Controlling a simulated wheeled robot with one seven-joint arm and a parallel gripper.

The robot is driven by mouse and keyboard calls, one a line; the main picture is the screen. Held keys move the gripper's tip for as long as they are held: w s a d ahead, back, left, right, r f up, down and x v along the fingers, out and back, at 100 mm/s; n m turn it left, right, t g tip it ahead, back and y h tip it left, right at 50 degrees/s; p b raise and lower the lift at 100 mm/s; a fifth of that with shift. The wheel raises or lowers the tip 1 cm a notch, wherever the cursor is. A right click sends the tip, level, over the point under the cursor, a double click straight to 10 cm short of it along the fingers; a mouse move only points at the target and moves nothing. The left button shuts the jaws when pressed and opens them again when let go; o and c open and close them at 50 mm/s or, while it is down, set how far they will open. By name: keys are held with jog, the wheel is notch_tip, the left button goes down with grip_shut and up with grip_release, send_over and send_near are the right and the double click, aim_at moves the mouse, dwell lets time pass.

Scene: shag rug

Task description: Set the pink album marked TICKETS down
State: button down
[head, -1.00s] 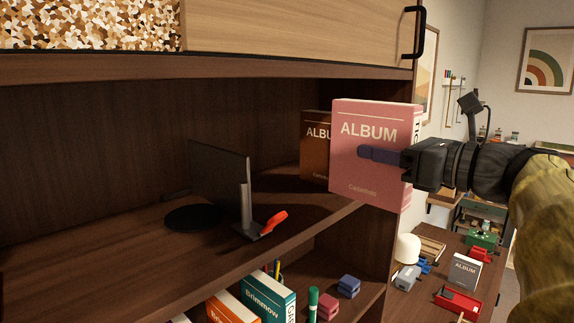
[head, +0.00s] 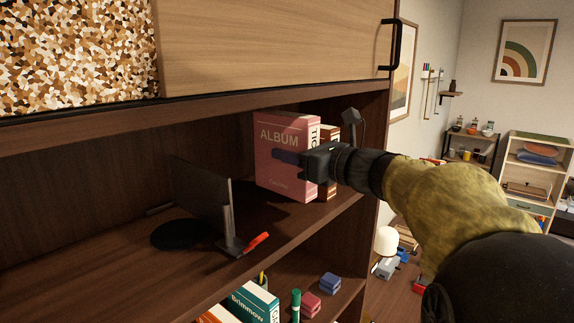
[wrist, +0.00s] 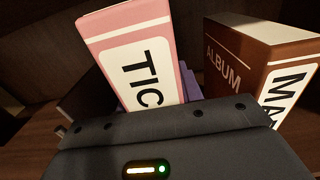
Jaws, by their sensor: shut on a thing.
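The pink album (head: 285,175) stands upright at the right end of the upper open shelf (head: 150,283), its cover toward the head camera. In the wrist view its spine (wrist: 132,62) shows the letters "TIC"; the rest of the word is hidden. My gripper (head: 292,158) is shut on the pink album, one dark blue finger lying across its cover. The album's lower edge is close to the shelf board; I cannot tell whether it touches.
A brown album (head: 329,187) stands just right of the pink one; it also shows in the wrist view (wrist: 250,65). A dark monitor-like bookend (head: 205,200) and a red-handled item (head: 257,241) are to the left. A wooden cabinet door (head: 270,45) is above. Free shelf lies at front left.

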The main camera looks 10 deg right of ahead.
aim_at(288, 168)
jog(key=shift+a+r, duration=0.1)
jog(key=shift+w+a+p, duration=0.2)
jog(key=shift+w+p, duration=0.1)
jog(key=shift+p, duration=0.05)
jog(key=f, duration=0.1)
jog(key=f+p, duration=0.1)
jog(key=f, duration=0.1)
jog(key=shift+w+a+p, duration=0.1)
jog(key=shift+w+p, duration=0.15)
jog(key=shift+p, duration=0.05)
jog(key=shift+f, duration=0.3)
jog(key=shift+f, duration=0.15)
jog(key=c, duration=0.9)
grip_release()
jog(key=shift+s, duration=0.1)
